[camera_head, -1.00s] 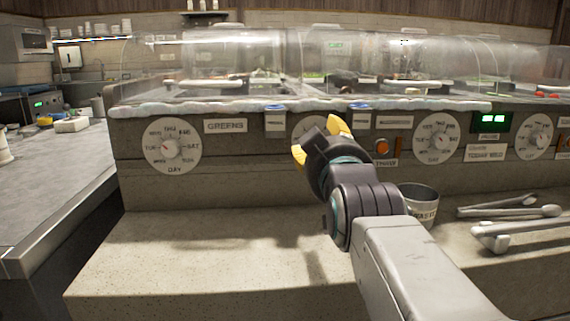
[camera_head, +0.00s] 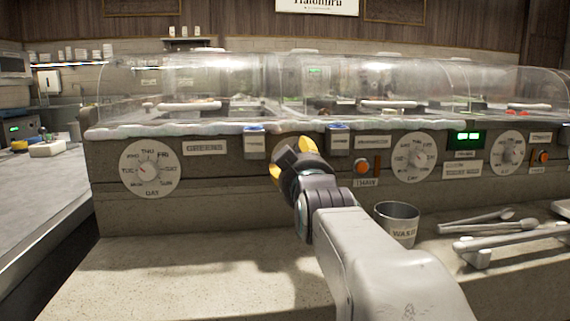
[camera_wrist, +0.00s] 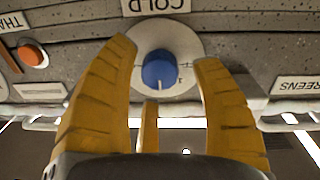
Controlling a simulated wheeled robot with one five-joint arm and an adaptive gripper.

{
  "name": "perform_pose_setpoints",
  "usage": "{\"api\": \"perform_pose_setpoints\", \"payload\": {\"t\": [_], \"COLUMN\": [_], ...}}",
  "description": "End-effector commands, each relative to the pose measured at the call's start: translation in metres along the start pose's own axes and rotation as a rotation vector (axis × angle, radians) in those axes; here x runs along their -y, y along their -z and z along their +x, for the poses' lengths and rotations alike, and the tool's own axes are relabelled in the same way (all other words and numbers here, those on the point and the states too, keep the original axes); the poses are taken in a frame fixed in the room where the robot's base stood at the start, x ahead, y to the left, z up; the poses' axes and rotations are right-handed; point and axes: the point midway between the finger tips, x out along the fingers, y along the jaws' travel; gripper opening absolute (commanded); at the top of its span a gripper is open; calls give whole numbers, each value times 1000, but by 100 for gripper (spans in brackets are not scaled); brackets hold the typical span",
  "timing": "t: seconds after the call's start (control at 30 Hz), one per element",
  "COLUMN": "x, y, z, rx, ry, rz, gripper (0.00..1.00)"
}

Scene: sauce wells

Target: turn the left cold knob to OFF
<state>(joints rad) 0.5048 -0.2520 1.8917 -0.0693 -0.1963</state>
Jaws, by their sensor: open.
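In the wrist view, which looks upside down, a blue knob (camera_wrist: 160,69) sits on a round white dial under a COLD label (camera_wrist: 156,5). A white mark on the knob points down in that picture, with small figures to its right on the dial. My gripper (camera_wrist: 165,60) is open, its yellow fingers on either side of the knob in the picture; I cannot tell whether they touch it. In the head view, my gripper (camera_head: 291,157) is in front of the panel between two blue-topped tabs and hides the knob there.
An orange button (camera_head: 362,167) is right of my gripper. The day dial (camera_head: 150,168) is at left and two more dials (camera_head: 413,157) (camera_head: 509,153) at right. A WASTE cup (camera_head: 397,224) and tongs (camera_head: 490,221) stand or lie on the counter (camera_head: 190,265). Its left part is clear.

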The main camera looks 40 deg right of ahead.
Motion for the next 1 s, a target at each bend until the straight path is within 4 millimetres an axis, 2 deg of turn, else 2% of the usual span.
{"api": "perform_pose_setpoints", "payload": {"t": [0.33,0.37,1.0], "x": [0,0,0], "y": [0,0,0], "z": [3,3,2], "rx": [0,0,-1], "ry": [0,0,0], "rz": [0,0,0], "gripper": [59,62,5]}}
